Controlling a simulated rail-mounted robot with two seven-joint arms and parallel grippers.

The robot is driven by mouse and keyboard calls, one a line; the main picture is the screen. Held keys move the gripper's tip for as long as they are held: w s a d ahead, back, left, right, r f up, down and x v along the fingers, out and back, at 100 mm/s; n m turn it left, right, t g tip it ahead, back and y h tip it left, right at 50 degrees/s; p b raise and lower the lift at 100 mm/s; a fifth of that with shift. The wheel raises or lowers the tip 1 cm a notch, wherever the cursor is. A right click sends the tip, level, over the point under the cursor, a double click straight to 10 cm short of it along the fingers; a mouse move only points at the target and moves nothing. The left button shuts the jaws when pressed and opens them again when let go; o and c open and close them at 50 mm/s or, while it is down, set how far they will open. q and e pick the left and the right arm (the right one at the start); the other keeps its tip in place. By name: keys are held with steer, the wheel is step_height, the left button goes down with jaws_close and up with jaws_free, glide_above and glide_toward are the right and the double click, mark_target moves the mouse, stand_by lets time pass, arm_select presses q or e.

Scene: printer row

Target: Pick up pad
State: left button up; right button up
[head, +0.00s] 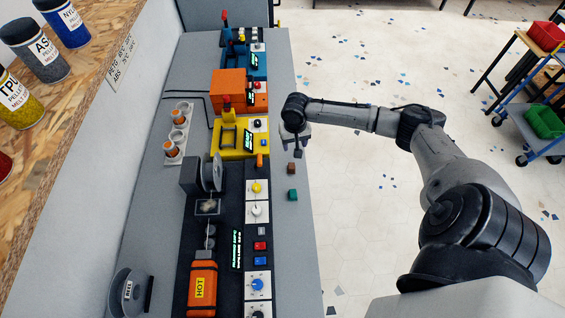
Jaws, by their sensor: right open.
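Two small square pieces lie near the right edge of the long grey bench: a brown one (291,168) and a teal one (292,195). Either may be the pad; I cannot tell which. My right gripper (298,152) points down at the bench's right edge, just above the brown piece in the picture. It is open, with nothing seen between its fingers, and appears apart from both pieces. The fingers are small and dark here. My left gripper is out of view.
Along the grey bench (145,200) stand a yellow machine (228,147), an orange box (228,88), a blue machine (238,62), a spool (217,172) and an orange HOT unit (202,288). Pellet jars (38,55) line a shelf at left. Open floor lies right; a cart (540,125) stands far right.

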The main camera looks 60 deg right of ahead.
steer(key=m, duration=0.3)
glide_above(292, 166)
steer(key=f, duration=0.8)
steer(key=shift+d+f+b, duration=0.25)
steer(key=shift+f+b, duration=0.05)
steer(key=f, duration=0.4)
steer(key=shift+w+a, duration=0.15)
steer(key=shift+a, duration=0.15)
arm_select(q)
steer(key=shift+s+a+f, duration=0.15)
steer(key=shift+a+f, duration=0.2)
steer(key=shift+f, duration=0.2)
arm_select(e)
steer(key=shift+f, duration=0.7)
steer(key=shift+d, duration=0.1)
steer(key=c, duration=0.8)
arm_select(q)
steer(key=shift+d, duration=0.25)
arm_select(e)
steer(key=shift+c, duration=0.2)
steer(key=shift+r, duration=0.1)
